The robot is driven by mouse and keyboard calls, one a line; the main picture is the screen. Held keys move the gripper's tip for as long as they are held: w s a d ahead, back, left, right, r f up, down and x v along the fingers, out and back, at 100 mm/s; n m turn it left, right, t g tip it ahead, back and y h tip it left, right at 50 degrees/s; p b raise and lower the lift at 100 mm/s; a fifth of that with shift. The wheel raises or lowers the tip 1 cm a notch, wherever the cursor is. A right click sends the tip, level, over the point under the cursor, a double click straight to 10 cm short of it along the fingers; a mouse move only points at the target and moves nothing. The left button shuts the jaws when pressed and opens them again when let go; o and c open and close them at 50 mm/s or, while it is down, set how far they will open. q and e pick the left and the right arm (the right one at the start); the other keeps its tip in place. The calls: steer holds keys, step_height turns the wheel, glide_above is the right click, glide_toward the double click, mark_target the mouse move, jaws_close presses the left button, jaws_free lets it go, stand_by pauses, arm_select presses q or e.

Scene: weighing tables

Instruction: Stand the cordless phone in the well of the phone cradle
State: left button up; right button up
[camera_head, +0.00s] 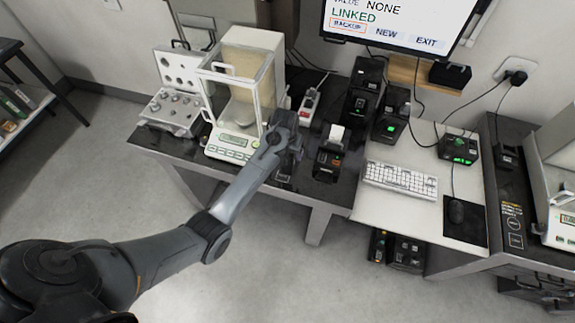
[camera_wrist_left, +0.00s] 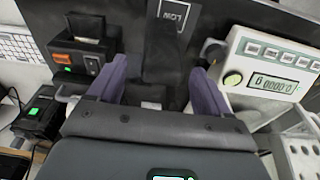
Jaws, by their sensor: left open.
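My left gripper (camera_head: 283,140) is over the dark table, just right of the balance. In the left wrist view its two purple fingers (camera_wrist_left: 161,72) are apart, with nothing clamped. A long black object (camera_wrist_left: 162,48), possibly the cordless phone, shows between and beyond the fingertips, with gaps on both sides. I cannot tell whether it stands or lies, and its near end is partly hidden by the gripper. I cannot pick out the phone cradle with certainty; the gripper covers part of that spot in the head view. My right gripper is not in view.
A small printer (camera_head: 329,160) stands close right of the gripper, and the balance (camera_head: 233,143) close left. Tall black devices (camera_head: 364,92) stand behind. A keyboard (camera_head: 400,180) and mouse (camera_head: 456,211) are on the white desk. A silver weight case (camera_head: 172,113) is far left.

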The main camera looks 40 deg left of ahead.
arm_select(q)
steer(key=f, duration=0.4)
steer(key=shift+w+a+f, duration=0.2)
steer(key=shift+f, duration=0.05)
steer(key=shift+c, duration=0.2)
jaws_close()
